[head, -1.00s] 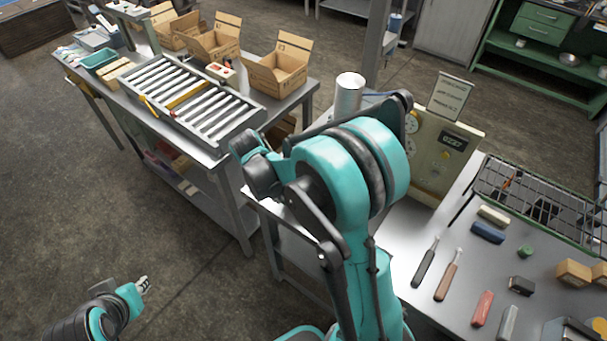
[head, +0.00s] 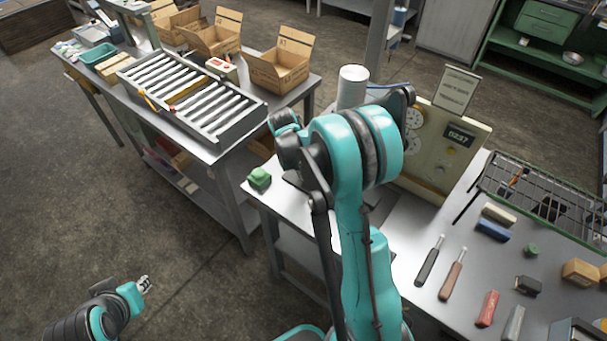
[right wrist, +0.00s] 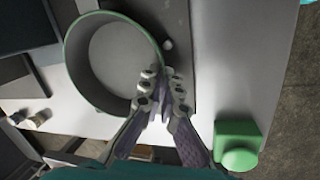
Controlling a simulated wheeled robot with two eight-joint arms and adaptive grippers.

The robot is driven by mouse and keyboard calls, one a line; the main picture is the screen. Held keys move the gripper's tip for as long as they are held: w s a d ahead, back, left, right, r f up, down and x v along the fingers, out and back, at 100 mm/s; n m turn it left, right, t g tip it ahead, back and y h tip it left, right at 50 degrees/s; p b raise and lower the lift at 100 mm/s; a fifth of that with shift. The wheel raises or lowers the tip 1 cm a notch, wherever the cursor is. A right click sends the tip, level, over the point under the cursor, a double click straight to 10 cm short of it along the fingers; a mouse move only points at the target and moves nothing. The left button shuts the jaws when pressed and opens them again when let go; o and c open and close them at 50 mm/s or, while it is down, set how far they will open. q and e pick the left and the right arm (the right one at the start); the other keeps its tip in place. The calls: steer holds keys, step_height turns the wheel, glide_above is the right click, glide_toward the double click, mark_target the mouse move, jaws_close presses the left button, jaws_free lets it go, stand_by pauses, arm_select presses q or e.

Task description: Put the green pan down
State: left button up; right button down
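The green pan (right wrist: 118,62) shows in the right wrist view as a round vessel with a dark green rim and a grey inside. My right gripper (right wrist: 163,82) has one finger inside the rim and one outside, closed on the pan's wall at its right side. The pan is over a light grey surface; I cannot tell whether it touches it. In the head view my right arm hides the pan and the right gripper. My left gripper (head: 144,285) is low on the left over the floor, away from the tables; its fingers are too small to judge.
A green block with a round top (right wrist: 238,146) is near the right gripper; it also shows at the table corner (head: 259,178). A panel with dials and a display (head: 440,145) stands behind my right arm. Tools and blocks lie at right, near a wire rack (head: 545,195).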

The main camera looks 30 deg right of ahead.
steer(key=shift+r, duration=0.1)
steer(key=shift+s, duration=0.1)
steer(key=c, duration=1.7)
jaws_free()
